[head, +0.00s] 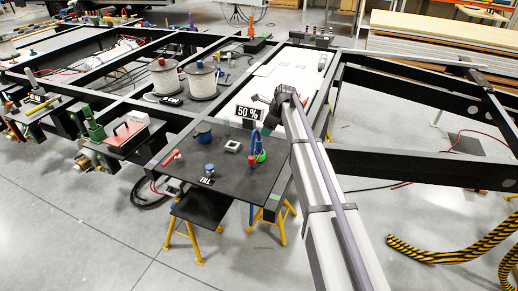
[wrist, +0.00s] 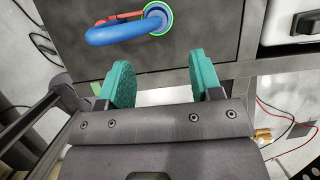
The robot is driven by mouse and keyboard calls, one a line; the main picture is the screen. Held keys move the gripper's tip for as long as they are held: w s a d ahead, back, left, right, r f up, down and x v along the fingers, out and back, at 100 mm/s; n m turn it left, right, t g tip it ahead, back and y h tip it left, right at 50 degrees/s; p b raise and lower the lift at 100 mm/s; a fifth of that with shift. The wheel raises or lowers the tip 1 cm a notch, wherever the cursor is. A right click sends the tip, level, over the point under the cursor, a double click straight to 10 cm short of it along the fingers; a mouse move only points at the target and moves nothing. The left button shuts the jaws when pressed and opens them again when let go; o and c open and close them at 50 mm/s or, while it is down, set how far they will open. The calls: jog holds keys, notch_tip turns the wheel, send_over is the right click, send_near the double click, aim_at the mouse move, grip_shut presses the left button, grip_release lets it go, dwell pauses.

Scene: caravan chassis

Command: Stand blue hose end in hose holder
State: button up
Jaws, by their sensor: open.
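A thick blue hose (wrist: 115,33) curves over the dark table panel at the top of the wrist view. One end meets a round green-rimmed piece (wrist: 171,22), which may be the hose holder; I cannot tell whether the hose stands in it or lies above it. In the head view the blue hose (head: 255,138) shows beside green and red parts near the panel's right edge. My gripper (wrist: 161,72) has two teal fingers spread apart, with nothing between them. The hose is beyond the fingertips, apart from them. In the head view the fingers are not clearly visible.
Two white spools (head: 165,77) stand behind. Black frame beams (head: 420,166) run to the right.

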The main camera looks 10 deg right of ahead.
aim_at(260, 141)
jog(key=f+m+b, duration=0.1)
jog(key=a+f+m+b, duration=0.1)
jog(key=f+b, duration=0.1)
jog(key=w+f+b, duration=0.1)
jog(key=f+b, duration=0.1)
jog(key=shift+a+f+m, duration=0.15)
jog(key=shift+a+m, duration=0.15)
jog(key=shift+m, duration=0.1)
jog(key=shift+w+a, duration=0.1)
jog(key=shift+a, duration=0.05)
jog(key=b+x, duration=0.5)
jog(key=shift+w+a+f, duration=0.1)
jog(key=shift+a, duration=0.05)
jog(key=shift+r, duration=0.35)
grip_shut()
